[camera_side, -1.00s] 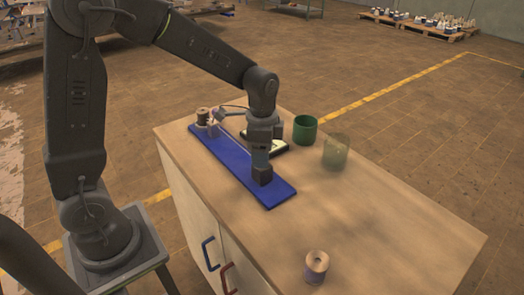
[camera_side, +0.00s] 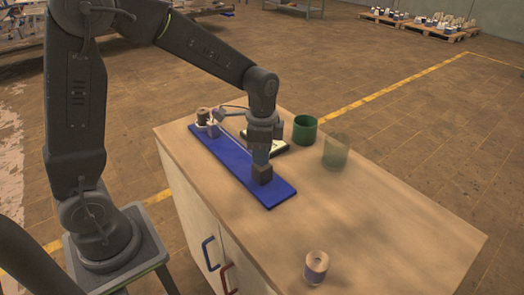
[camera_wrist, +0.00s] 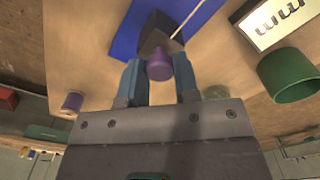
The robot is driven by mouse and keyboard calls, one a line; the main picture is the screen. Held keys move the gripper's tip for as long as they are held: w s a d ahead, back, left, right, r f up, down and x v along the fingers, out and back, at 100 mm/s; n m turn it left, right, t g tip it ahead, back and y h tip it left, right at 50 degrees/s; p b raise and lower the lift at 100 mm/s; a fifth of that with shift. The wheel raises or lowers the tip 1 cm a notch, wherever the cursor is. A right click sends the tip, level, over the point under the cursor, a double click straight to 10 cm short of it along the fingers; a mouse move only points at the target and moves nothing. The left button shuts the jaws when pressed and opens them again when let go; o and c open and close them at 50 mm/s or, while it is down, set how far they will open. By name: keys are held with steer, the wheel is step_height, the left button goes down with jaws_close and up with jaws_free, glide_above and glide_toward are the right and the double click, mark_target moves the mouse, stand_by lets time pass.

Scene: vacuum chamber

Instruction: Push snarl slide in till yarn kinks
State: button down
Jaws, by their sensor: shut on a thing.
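A long blue base plate (camera_side: 228,160) lies on the wooden cabinet top; its near end also shows in the wrist view (camera_wrist: 127,38). On it sits a dark block (camera_side: 262,175), which I take for the snarl slide, with a purple knob (camera_wrist: 159,66) facing me in the wrist view. My gripper (camera_wrist: 161,78) is shut on the purple knob, one finger on each side. A pale yarn (camera_wrist: 187,22) runs from the block along the plate and looks straight. At the far end stand a brown spool (camera_side: 202,115) and a small pale guide (camera_side: 213,129).
A small display (camera_wrist: 276,19) with a zigzag mark lies beside the plate. A green cup (camera_side: 304,130) and a see-through greenish cup (camera_side: 336,151) stand to the right. The cabinet top's right side is clear.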

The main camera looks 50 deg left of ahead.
steer(key=a, duration=0.8)
steer(key=shift+a, duration=0.3)
steer(key=c, duration=0.9)
jaws_free()
steer(key=shift+o, duration=0.2)
step_height(320, 180, up, 14)
steer(key=s+d+f+n+t, duration=0.1)
steer(key=s+d+n, duration=0.3)
steer(key=s, duration=0.4)
steer(key=s+d+f+n+t, duration=0.1)
steer(key=s+d+n+t, duration=0.3)
steer(key=s, duration=0.5)
steer(key=shift+d+n+t, duration=0.3)
steer(key=shift+d+n, duration=0.2)
steer(key=shift+d, duration=0.5)
